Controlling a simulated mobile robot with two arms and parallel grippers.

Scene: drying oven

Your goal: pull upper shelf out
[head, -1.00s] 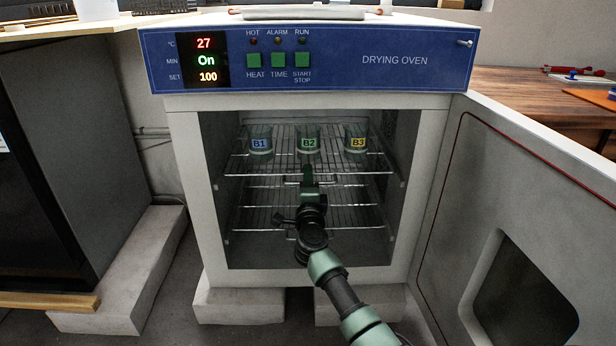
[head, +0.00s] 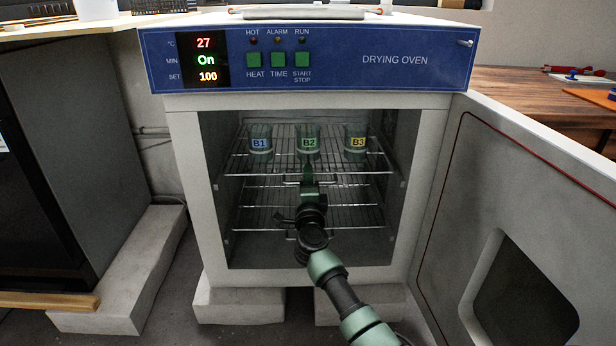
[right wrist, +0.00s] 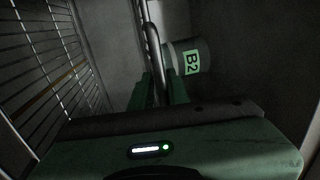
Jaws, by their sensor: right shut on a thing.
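The upper shelf (head: 262,170) is a wire rack inside the open drying oven. Three beakers stand on it: B1 (head: 260,141), B2 (head: 308,141) and B3 (head: 355,140). My right gripper (head: 307,174) is at the middle of the shelf's front edge, below B2. In the right wrist view its fingers (right wrist: 160,92) are shut on the shelf's front wire handle (right wrist: 153,45), and B2 (right wrist: 190,57) shows just beyond. The fingers hide part of the handle. My left gripper is not in view.
A lower wire shelf (head: 260,217) sits beneath. The oven door (head: 450,240) stands open to the right. The oven's side walls bound the opening. A dark cabinet (head: 70,170) is on the left, and a wooden table (head: 530,95) is at the back right.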

